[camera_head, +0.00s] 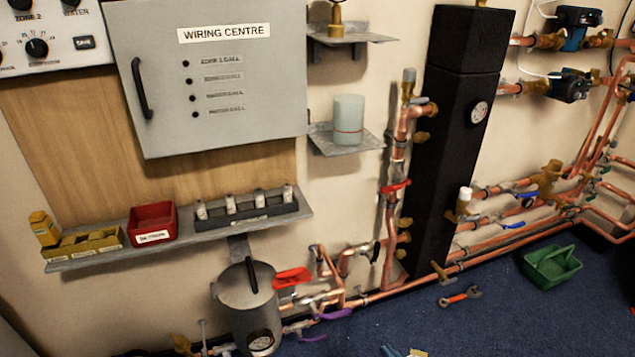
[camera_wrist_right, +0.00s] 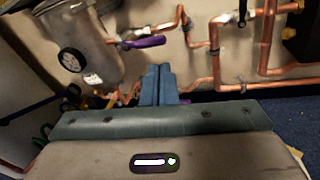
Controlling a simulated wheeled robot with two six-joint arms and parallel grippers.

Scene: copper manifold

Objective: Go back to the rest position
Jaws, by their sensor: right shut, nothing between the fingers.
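My right gripper (camera_wrist_right: 158,84) is in the right wrist view, its two blue-grey fingers shut together with nothing between them. It points toward the pipework low on the wall, and the fingers look clear of the pipes. In the head view only a small blue-grey piece at the bottom edge seems to be this gripper (camera_head: 388,351); the rest is out of frame. My left gripper is in neither view.
A grey metal vessel (camera_head: 247,300) and copper pipes with a purple lever (camera_wrist_right: 144,42) are near the right gripper. A shelf (camera_head: 180,232) with a red bin (camera_head: 152,222) juts out above. A wrench (camera_head: 460,297) and green tray (camera_head: 550,268) lie on the blue floor.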

